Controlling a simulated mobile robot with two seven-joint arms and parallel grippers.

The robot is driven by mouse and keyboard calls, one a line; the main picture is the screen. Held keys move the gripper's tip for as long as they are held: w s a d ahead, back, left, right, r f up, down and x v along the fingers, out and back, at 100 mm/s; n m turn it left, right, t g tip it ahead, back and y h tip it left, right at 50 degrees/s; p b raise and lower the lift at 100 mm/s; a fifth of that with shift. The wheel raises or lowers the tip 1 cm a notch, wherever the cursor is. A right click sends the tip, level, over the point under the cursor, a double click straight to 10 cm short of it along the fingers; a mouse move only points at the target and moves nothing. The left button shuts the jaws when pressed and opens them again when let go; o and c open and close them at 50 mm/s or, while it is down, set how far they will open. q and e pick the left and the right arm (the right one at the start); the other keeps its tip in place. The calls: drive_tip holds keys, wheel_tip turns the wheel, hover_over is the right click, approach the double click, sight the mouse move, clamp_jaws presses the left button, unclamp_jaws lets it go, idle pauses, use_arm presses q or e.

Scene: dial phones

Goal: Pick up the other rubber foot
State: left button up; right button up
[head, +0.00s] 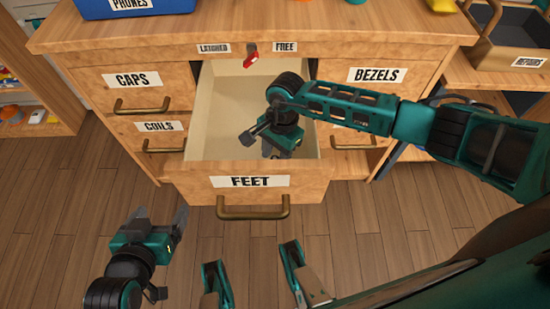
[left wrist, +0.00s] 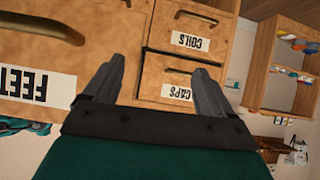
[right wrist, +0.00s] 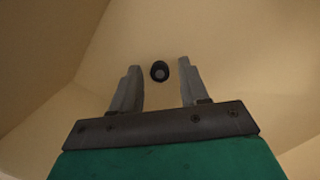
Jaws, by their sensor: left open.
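The rubber foot (right wrist: 159,71), small, round and black, lies on the floor of the open feet drawer (head: 220,110) in the right wrist view. It shows between and slightly beyond the fingertips of my right gripper (right wrist: 158,68), which is open and empty. In the head view my right gripper reaches down inside the drawer and hides the foot. My left gripper (head: 158,218) is open and empty in front of the cabinet, left of the drawer front. In the left wrist view its fingers (left wrist: 160,68) point toward the cabinet fronts.
The drawer front with its handle (head: 253,212) juts out over the wooden floor. Drawers labelled caps (head: 135,80), coils (head: 160,127) and bezels (head: 377,75) are closed. A red latch (head: 250,61) sits above the open drawer. A repairs tray (head: 515,50) stands at right.

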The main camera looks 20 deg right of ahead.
clamp_jaws()
idle(0.3)
